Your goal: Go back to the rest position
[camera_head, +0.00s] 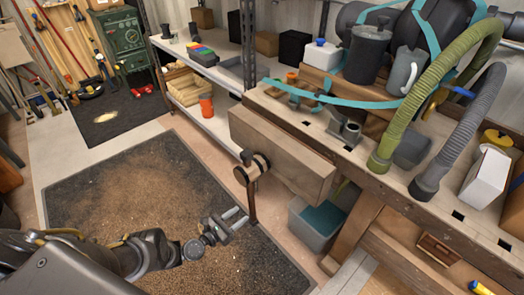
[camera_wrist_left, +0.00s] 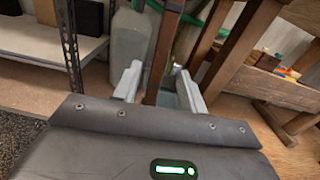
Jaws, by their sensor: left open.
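My left gripper (camera_head: 236,219) is open and stands low over the dark mat, in front of the workbench. In the left wrist view its two light fingers (camera_wrist_left: 157,88) are spread apart. A brown vertical bar (camera_wrist_left: 164,50) shows between and beyond them; I cannot tell how far off it is. In the head view the bar (camera_head: 252,203) hangs below the bench vise, close to the fingertips. I see nothing held. My right gripper is not in view.
The wooden workbench (camera_head: 300,128) carries hoses, canisters and a white box (camera_head: 485,180). Its wooden vise (camera_head: 252,170) juts out near my left gripper. A grey bin (camera_head: 315,222) stands under the bench. A metal shelf (camera_head: 210,68) stands behind. The mat (camera_head: 110,190) is clear at the left.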

